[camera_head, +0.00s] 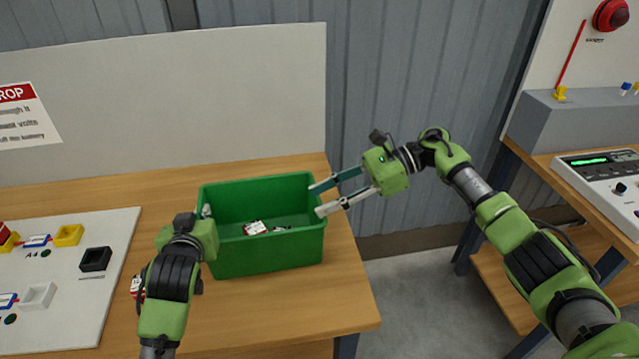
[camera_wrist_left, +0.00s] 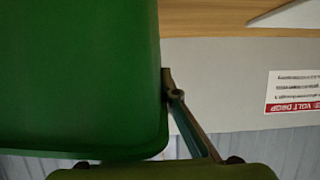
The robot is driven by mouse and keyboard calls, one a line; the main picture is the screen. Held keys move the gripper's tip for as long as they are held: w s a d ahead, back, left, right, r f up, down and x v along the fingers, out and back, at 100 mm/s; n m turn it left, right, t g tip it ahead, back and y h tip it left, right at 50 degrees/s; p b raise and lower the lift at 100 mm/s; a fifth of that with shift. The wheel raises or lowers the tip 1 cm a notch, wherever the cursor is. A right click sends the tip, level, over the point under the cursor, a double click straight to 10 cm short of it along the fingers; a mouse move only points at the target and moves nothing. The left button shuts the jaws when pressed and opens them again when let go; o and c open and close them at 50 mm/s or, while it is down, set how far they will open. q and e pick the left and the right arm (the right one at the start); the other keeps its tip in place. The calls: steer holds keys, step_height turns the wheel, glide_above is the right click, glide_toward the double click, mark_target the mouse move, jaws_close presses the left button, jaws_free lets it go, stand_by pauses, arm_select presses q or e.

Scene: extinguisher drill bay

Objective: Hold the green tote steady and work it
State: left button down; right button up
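The green tote (camera_head: 272,262) stands upright on the wooden table. A small white-and-red item (camera_head: 256,228) and a smaller pale piece lie inside it. My left gripper (camera_head: 206,214) is at the tote's left wall, its fingers mostly hidden by its own body. In the left wrist view the tote (camera_wrist_left: 80,75) fills the left side. One finger (camera_wrist_left: 190,125) lies along the outside of its wall; the other is hidden, so I cannot tell its grip. My right gripper (camera_head: 315,199) is open and empty, with fingertips spread at the tote's right rim; contact is unclear.
A white board (camera_head: 70,310) with yellow, black and white blocks lies left on the table (camera_head: 345,300). A pale panel (camera_head: 180,100) stands behind the tote. A second bench (camera_head: 585,195) with a meter (camera_head: 610,180) is at right, across a floor gap.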

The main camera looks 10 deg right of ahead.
arm_select(q)
steer(key=c, duration=2.2)
jaws_free()
